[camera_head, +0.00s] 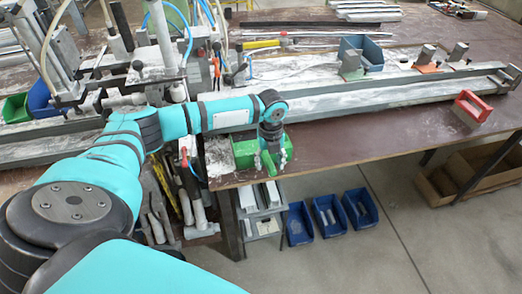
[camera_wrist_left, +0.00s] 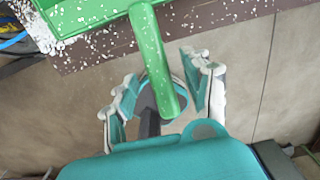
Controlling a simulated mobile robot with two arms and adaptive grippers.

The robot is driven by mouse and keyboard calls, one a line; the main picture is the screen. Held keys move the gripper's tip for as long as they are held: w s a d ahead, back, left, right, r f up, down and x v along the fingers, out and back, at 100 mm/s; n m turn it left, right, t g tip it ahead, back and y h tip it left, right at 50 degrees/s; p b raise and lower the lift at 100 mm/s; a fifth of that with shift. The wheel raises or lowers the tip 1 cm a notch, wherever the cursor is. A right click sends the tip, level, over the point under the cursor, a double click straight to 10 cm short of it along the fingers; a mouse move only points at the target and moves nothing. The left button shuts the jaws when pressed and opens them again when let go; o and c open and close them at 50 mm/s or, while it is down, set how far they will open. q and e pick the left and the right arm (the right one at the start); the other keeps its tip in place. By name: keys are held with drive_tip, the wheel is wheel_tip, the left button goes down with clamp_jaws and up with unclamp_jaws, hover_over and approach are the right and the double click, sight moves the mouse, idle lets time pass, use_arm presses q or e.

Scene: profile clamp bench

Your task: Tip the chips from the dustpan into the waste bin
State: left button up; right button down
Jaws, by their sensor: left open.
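The green dustpan (camera_head: 246,152) lies on the front edge of the brown bench. In the left wrist view the dustpan (camera_wrist_left: 85,15) is at the top, with white chips scattered on it. Its green handle (camera_wrist_left: 155,70) points out past the bench edge. My left gripper (camera_head: 272,162) is at the bench edge, its fingers pointing down on either side of the handle. In the left wrist view the left gripper (camera_wrist_left: 163,88) is open, with a gap on both sides of the handle. I cannot make out a clear waste bin. My right gripper is not in view.
Blue open bins (camera_head: 328,213) stand on the floor below the bench. A red-handled tool (camera_head: 472,108) sits at the right edge of the bench. A long grey profile (camera_head: 390,92) lies along the bench behind the dustpan. Green and blue bins (camera_head: 16,108) stand at the left.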

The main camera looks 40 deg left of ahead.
use_arm(q)
drive_tip(key=shift+f, duration=0.3)
clamp_jaws()
drive_tip(key=shift+w+r, duration=0.1)
wheel_tip(320, 180, up, 12)
drive_tip(key=p, duration=1)
idle(0.3)
